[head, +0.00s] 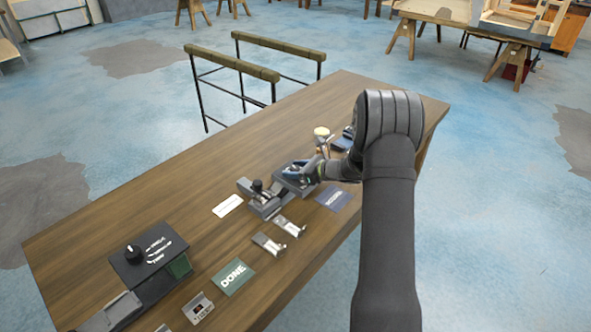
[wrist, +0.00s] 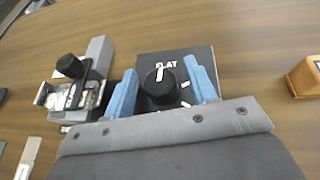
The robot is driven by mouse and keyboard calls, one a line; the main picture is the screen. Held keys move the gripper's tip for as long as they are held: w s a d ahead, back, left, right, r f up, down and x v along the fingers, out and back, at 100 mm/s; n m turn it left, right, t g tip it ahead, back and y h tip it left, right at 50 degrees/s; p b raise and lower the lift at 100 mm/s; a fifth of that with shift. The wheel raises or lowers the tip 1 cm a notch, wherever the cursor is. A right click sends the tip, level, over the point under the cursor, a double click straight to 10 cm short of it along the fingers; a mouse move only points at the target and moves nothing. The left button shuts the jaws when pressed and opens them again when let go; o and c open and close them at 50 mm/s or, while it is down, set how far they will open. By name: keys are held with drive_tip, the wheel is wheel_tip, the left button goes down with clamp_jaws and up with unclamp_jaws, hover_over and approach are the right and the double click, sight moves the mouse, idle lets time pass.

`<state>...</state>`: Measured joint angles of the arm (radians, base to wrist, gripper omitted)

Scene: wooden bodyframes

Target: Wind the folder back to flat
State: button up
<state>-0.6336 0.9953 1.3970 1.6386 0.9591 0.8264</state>
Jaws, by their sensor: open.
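My gripper (wrist: 164,80) is open, with its two blue fingers on either side of a black knob (wrist: 160,86). The knob stands on a dark panel (wrist: 203,52) marked FLAT at its far side, with more white marks at the right. A white line on the knob points roughly toward FLAT. I cannot tell whether the fingers touch the knob. In the head view my gripper (head: 301,173) covers most of this panel. Beside it is a grey metal fixture (wrist: 97,52) with its own black knob and shiny metal parts, also in the head view (head: 268,209). I cannot tell which part is the folder.
A second dial box (head: 120,268) stands at the near left of the wooden table (head: 190,170). A green DONE card (head: 233,277), a blue card (head: 333,198) and metal brackets (head: 290,226) lie along the right side. A wooden block (wrist: 305,77) is right of my gripper.

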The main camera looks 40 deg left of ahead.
drive_tip(key=c, duration=1)
drive_tip(key=shift+n+g, duration=0.8)
drive_tip(key=shift+g, duration=0.2)
drive_tip(key=o, duration=1)
drive_tip(key=v, duration=1.7)
drive_tip(key=shift+r, duration=0.4)
drive_tip(key=shift+d+h, duration=0.1)
drive_tip(key=shift+h, duration=0.2)
